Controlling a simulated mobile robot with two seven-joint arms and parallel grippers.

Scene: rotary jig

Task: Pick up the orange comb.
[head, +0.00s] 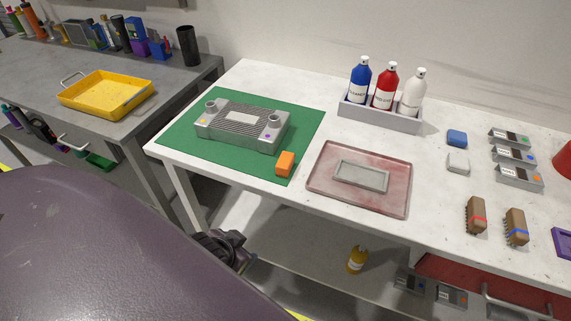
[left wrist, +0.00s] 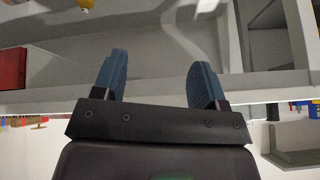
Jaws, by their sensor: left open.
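No object is plainly an orange comb. The closest match is a grey piece with a small orange mark (head: 518,178), the nearest of three similar pieces in a column at the right of the white bench; whether it is a comb I cannot tell. A plain orange block (head: 285,163) sits on the green mat (head: 185,143). My left gripper (left wrist: 160,75) is open and empty in the left wrist view, its blue fingers apart. In the head view a dark part of my left arm shows below the bench's front edge, apart from these pieces. My right gripper is not in view.
A grey finned unit (head: 240,125) lies on the mat. A reddish tray (head: 400,192) lies beside it, with bottles in a rack (head: 380,115) behind. Two brown brushes (head: 476,214) (head: 516,227) stand before the grey pieces. A lower shelf holds a yellow bottle (head: 356,260).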

